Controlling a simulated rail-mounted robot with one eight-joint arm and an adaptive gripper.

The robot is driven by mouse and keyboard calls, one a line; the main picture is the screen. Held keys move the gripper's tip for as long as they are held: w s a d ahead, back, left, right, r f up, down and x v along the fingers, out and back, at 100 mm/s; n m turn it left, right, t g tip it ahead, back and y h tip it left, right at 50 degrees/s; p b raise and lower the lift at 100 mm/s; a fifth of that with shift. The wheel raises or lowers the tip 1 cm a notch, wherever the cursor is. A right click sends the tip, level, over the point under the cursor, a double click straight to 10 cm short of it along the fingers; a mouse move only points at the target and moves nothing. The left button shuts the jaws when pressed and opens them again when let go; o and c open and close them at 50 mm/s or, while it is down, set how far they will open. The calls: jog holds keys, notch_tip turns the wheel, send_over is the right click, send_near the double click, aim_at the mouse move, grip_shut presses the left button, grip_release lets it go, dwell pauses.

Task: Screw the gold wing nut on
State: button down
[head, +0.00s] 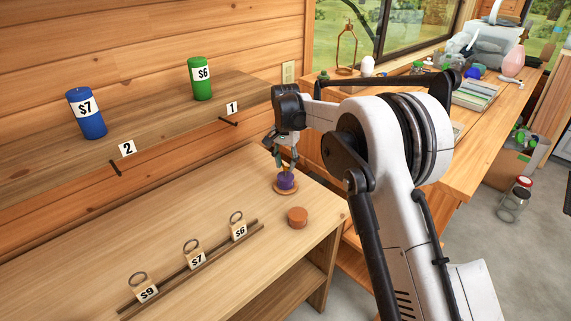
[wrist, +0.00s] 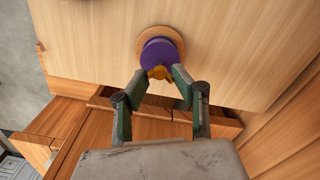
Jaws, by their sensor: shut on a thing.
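The gold wing nut (wrist: 160,73) shows between the fingertips of my gripper (wrist: 160,75) in the wrist view. My gripper is shut on it, and the fingers cover its sides. Just beyond it is a purple round piece (wrist: 158,54) on a wooden disc (wrist: 140,39). In the head view my gripper (head: 287,168) points down over the purple piece (head: 286,182), which stands on the disc (head: 285,191) on the wooden table. The nut is too small there to make out clearly. I cannot tell how far the nut is seated on any thread.
An orange-brown round block (head: 297,217) stands close by on the table (head: 215,205). Tags $9 (head: 147,292), $7 (head: 195,258) and $6 (head: 239,230) stand along a rail at the front. A blue can (head: 87,114) and a green can (head: 200,80) stand on the shelf behind.

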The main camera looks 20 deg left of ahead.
jog(key=shift+f+b, duration=0.7)
jog(key=shift+f, duration=0.35)
jog(key=m, duration=0.5)
jog(key=shift+m, duration=0.4)
jog(key=m, duration=0.3)
jog(key=shift+m, duration=0.4)
jog(key=m, duration=0.3)
jog(key=shift+m, duration=0.3)
jog(key=m, duration=0.5)
jog(key=shift+m, duration=0.3)
jog(key=m, duration=0.6)
jog(key=shift+m, duration=0.3)
jog(key=c, duration=1.6)
grip_release()
jog(key=shift+o, duration=0.2)
